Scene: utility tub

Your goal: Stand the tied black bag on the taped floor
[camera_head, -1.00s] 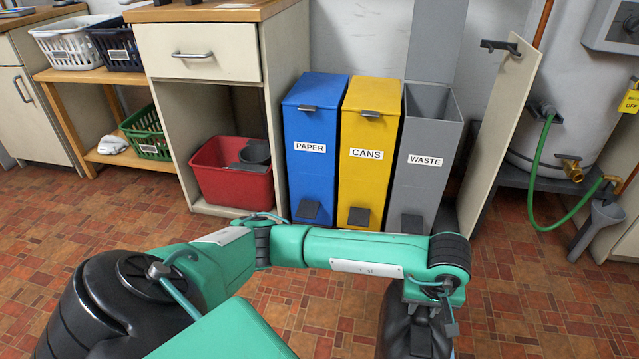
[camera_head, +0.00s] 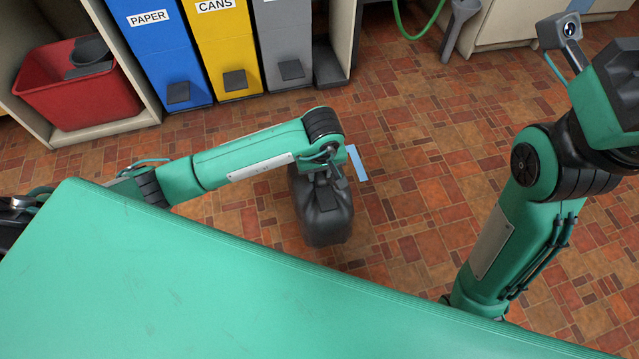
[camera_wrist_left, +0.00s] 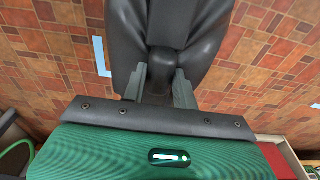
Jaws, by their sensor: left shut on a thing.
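The tied black bag (camera_head: 325,215) hangs upright below my left gripper (camera_head: 326,174) in the head view. In the left wrist view my left gripper (camera_wrist_left: 160,84) is shut on the bag's gathered neck, and the bag (camera_wrist_left: 170,20) fills the top middle. A light blue tape strip (camera_head: 357,162) shows on the floor just beyond the bag, and tape also shows in the left wrist view (camera_wrist_left: 101,57). The bag and arm may hide more tape. I cannot tell if the bag's base touches the floor. My right arm is at the right; its fingers do not show.
Blue paper (camera_head: 155,50), yellow cans (camera_head: 228,50) and grey waste (camera_head: 285,45) bins stand at the back left. A red tub (camera_head: 75,90) sits in the cabinet beside them. A grey funnel (camera_head: 461,22) and green hose (camera_head: 418,22) are at the back. The tiled floor right of the bag is clear.

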